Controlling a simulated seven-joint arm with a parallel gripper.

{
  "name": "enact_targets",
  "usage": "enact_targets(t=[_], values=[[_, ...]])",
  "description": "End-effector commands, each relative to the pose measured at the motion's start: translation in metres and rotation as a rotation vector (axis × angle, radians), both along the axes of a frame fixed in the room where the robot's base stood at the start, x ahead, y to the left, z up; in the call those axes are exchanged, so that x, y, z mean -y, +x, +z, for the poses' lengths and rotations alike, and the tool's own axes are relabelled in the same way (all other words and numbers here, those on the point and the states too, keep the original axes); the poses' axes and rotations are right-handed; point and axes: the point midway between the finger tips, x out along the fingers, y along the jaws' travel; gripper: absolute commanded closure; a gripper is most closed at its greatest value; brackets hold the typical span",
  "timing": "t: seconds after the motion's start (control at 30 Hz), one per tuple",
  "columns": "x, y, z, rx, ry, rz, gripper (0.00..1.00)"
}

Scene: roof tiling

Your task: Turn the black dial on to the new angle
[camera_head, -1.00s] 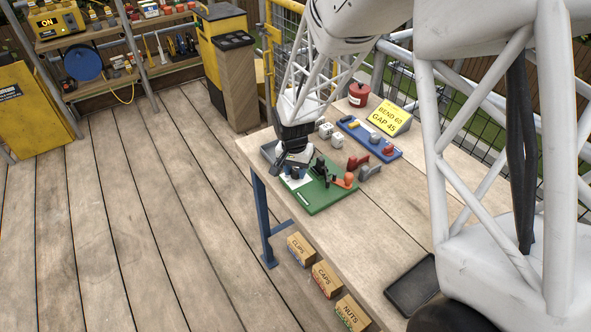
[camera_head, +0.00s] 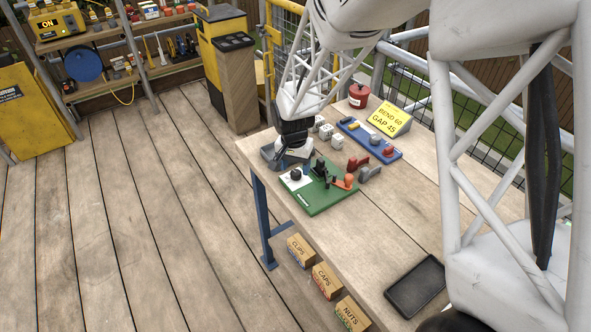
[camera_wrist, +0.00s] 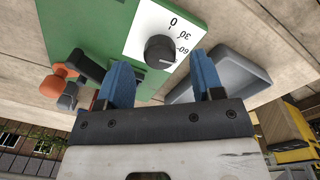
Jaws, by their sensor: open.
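The black dial (camera_head: 296,174) sits on a white scale plate on the left part of the green board (camera_head: 330,197), which lies on the workbench. In the wrist view the dial (camera_wrist: 160,49) is a round black knob beside the printed marks 0, 30 and 60; its exact pointer angle is hard to read. My gripper (camera_wrist: 160,63) is open, with its two blue fingers apart and nothing between them. The dial shows beyond the fingertips, clear of them. In the head view my gripper (camera_head: 283,158) is just behind the dial, its fingers mostly hidden.
A black lever (camera_head: 320,168) and an orange-handled part (camera_head: 345,181) stand on the green board. A grey tray (camera_head: 268,155) is close to my gripper. A blue rack (camera_head: 370,140) and a yellow sign (camera_head: 389,118) reading "BEND 60 GAP 45" are further back.

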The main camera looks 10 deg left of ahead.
Motion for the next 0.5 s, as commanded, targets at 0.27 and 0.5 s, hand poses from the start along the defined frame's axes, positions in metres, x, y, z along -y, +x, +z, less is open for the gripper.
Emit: enact_targets(t=[0.27,0.5], values=[[-0.002,0.0,0.037,0.002,0.001,0.0,0.39],[-0.002,0.001,0.054,0.001,0.001,0.0,0.39]])
